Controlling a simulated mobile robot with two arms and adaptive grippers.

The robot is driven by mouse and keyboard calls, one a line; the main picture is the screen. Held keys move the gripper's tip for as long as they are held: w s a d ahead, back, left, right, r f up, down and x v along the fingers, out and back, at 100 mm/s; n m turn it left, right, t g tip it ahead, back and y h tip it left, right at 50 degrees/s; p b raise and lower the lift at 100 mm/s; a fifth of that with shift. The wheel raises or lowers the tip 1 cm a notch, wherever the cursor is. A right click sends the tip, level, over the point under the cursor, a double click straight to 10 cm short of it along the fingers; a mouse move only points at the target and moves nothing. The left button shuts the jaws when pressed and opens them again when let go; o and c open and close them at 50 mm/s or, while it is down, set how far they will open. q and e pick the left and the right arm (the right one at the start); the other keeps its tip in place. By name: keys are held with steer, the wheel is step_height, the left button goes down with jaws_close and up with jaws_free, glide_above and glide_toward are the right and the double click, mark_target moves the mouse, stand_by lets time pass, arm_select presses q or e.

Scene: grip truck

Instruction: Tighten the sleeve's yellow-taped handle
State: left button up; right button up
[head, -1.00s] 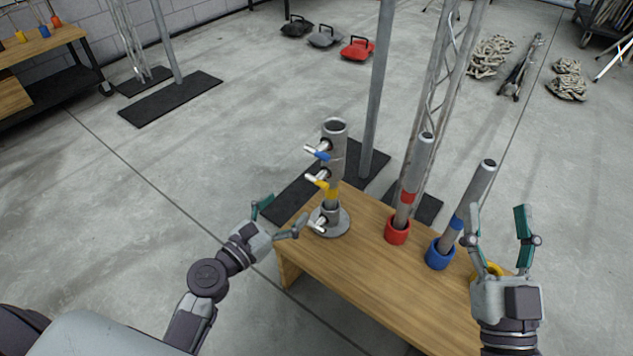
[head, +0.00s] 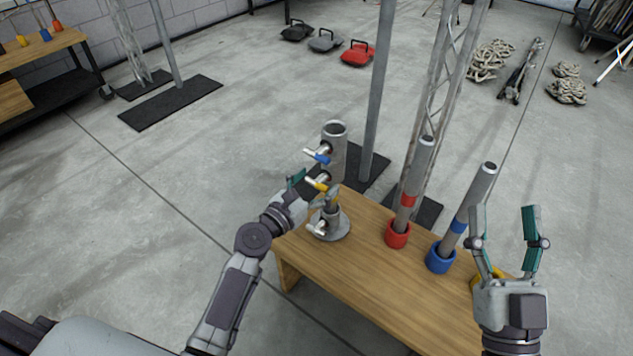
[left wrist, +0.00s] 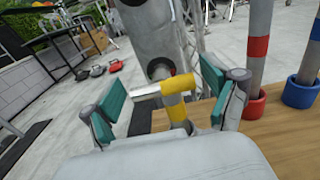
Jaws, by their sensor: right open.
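The grey sleeve (head: 336,155) stands upright on a round base on the wooden table. Its yellow-taped handle (head: 318,185) sticks out to the left at mid-height. My left gripper (head: 315,183) is at that handle. In the left wrist view the yellow-taped handle (left wrist: 177,98) lies between the spread fingers of the left gripper (left wrist: 168,100), with gaps on both sides. A blue-taped handle (head: 318,155) sits above it and a silver handle (head: 317,227) near the base. My right gripper (head: 504,210) is open and empty over the table's right end.
A red-banded tube (head: 415,170) leans in a red socket (head: 397,234), and a blue-banded tube (head: 475,195) in a blue socket (head: 440,257). A yellow socket (head: 480,274) is partly hidden by my right gripper. Poles and a truss stand behind the table. The table's front is clear.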

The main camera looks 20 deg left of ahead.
arm_select(q)
steer(key=c, duration=1.1)
steer(key=shift+o, duration=0.2)
